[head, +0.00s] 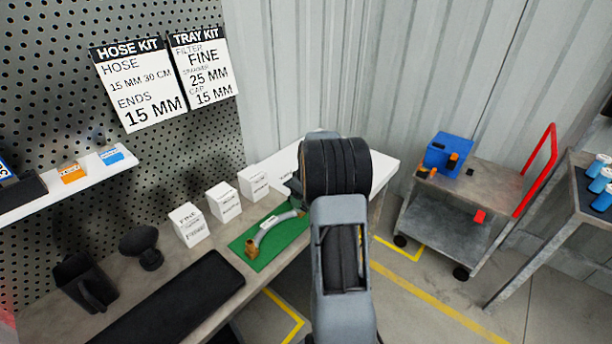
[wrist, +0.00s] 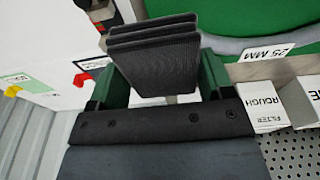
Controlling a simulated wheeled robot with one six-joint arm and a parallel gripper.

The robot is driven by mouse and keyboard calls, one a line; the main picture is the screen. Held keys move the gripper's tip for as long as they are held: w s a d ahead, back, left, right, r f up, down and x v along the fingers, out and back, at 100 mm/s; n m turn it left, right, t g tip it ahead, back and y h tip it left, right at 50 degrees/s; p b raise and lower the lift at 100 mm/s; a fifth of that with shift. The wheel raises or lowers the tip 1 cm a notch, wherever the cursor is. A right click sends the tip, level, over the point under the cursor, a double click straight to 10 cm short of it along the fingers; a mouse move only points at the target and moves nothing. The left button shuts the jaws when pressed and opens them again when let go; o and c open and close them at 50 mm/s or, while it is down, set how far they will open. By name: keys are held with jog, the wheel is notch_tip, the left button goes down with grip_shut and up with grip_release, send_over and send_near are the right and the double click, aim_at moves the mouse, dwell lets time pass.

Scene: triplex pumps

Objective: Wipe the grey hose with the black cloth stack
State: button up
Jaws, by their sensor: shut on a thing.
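The grey hose (head: 268,228) lies in a curve on a green mat (head: 241,245) on the bench, with a brass end at its near side. My gripper (wrist: 158,80) has green fingers and is shut on the black cloth stack (wrist: 155,55), several dark ribbed layers. In the wrist view the hose (wrist: 228,46), with a white "25 MM" label, and the mat (wrist: 245,14) show beyond the stack. I cannot tell whether the stack touches the hose. In the head view my arm hides most of the gripper and the stack.
Several white boxes (head: 223,202) stand behind the mat, close to it. A black tray (head: 180,300) and a black funnel-like thing (head: 141,246) are at the left of the bench. A trolley (head: 445,222) with a blue bin (head: 447,153) stands at the right.

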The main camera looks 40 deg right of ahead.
notch_tip(320, 180, up, 4)
jog(key=shift+a+f+p, duration=0.1)
jog(key=shift+a+p, duration=0.05)
jog(key=shift+p, duration=0.65)
jog(key=shift+r+p, duration=1.45)
jog(key=shift+r, duration=0.75)
